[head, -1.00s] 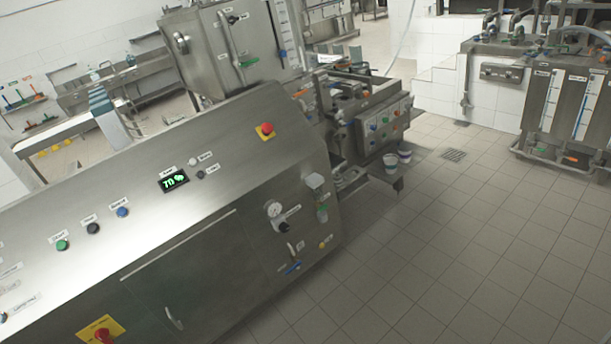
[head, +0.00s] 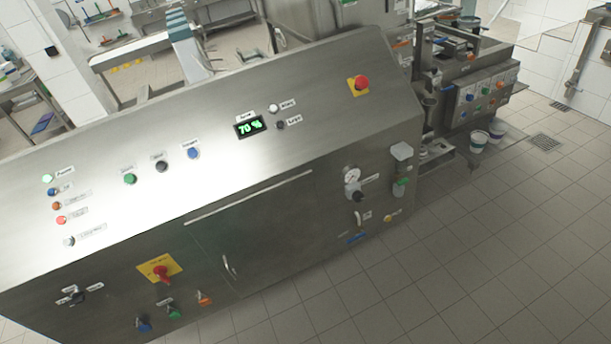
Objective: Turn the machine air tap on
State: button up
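The machine is a large steel cabinet (head: 255,235) with a sloped control panel, seen tilted across the head view. At the right end of its front is a round pressure gauge (head: 352,174) with a dark knob just below it. More small blue, green and orange handles (head: 174,312) sit low on the left of the front. My gripper is not in view.
The panel carries a green display (head: 250,127) reading 70 %, several buttons and a red emergency button (head: 361,83). A red-and-yellow switch (head: 160,270) is on the front. The tiled floor (head: 500,265) right of the machine is clear.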

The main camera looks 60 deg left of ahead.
aim_at(363, 233)
jog(key=u, duration=0.7)
jog(key=i, duration=1)
jog(key=z, duration=0.05)
